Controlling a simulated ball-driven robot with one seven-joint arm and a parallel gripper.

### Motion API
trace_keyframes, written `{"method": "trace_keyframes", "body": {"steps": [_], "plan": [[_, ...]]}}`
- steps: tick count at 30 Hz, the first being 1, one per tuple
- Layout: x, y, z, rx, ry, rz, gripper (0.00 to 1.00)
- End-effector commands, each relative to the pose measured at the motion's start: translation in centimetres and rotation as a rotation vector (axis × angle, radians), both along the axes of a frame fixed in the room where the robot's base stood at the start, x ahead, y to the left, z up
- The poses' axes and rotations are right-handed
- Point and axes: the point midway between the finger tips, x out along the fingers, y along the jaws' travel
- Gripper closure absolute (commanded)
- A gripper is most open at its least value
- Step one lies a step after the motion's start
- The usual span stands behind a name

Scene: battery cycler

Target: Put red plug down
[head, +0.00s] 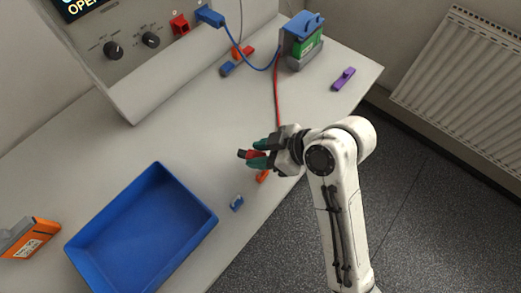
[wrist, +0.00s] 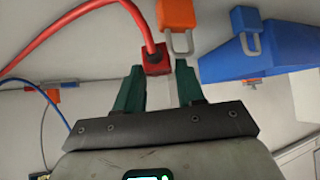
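The red plug (head: 243,154) is between the green fingertips of my gripper (head: 256,153), over the right part of the grey bench. It also shows in the wrist view (wrist: 156,62), with a finger on each side, and the gripper (wrist: 158,84) looks shut on it. Its red cable (head: 277,95) runs back towards the green and grey battery (head: 305,45). Any gap between the plug and the bench top is hard to judge.
A blue tray (head: 212,222) lies front left. A blue padlock (head: 237,203) and an orange padlock (head: 263,177) lie near my gripper. A purple item (head: 343,78) lies near the right edge. The cycler (head: 135,75) with a blue plug (head: 210,15) stands behind. Bare bench (head: 190,135) is left of my gripper.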

Motion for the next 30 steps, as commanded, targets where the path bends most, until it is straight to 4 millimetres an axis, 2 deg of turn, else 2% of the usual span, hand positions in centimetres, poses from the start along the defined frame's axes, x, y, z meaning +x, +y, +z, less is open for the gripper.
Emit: {"method": "trace_keyframes", "body": {"steps": [1, 6, 13, 18, 20, 30], "plan": [[0.0, 0.0, 0.0, 0.0, 0.0, 0.0, 0.56], [0.0, 0.0, 0.0, 0.0, 0.0, 0.0, 0.42], [0.0, 0.0, 0.2, 0.001, -0.002, 0.0, 0.42], [0.1, -0.1, 1.8, 0.0, -0.003, 0.0, 0.42], [-0.1, -1.0, 2.2, 0.001, -0.003, -0.004, 0.42], [-1.5, -6.0, 7.1, 0.001, -0.005, -0.002, 0.42]]}}
